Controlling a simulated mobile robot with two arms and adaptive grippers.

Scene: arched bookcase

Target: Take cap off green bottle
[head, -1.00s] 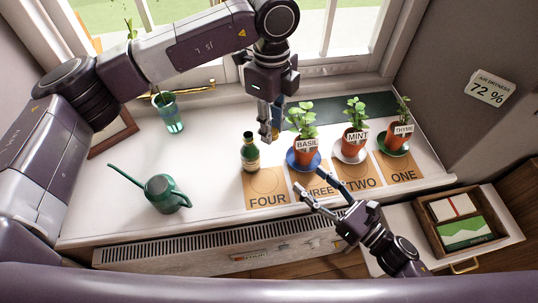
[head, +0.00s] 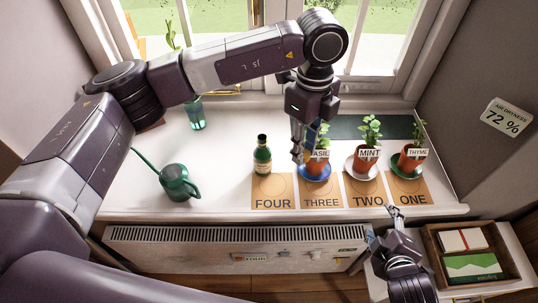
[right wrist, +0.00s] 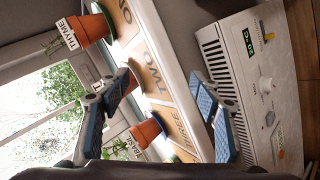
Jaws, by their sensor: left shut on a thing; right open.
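The green bottle (head: 262,160) stands upright at the back edge of card FOUR on the white sill, its top dark. I cannot tell whether a cap sits on it. My left gripper (head: 298,158) hangs fingers-down to the right of the bottle, apart from it and in front of the basil pot. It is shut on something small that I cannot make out. My right gripper (head: 378,236) is low at the right, in front of the sill and cards. In the right wrist view it (right wrist: 165,105) is open, with nothing between its blue-padded fingers.
Basil (head: 316,171), mint (head: 362,162) and thyme (head: 410,159) pots stand in a row behind cards THREE, TWO and ONE. A green watering can (head: 175,181) stands left of the bottle. A wooden box (head: 432,252) is at lower right. The sill's left-middle is clear.

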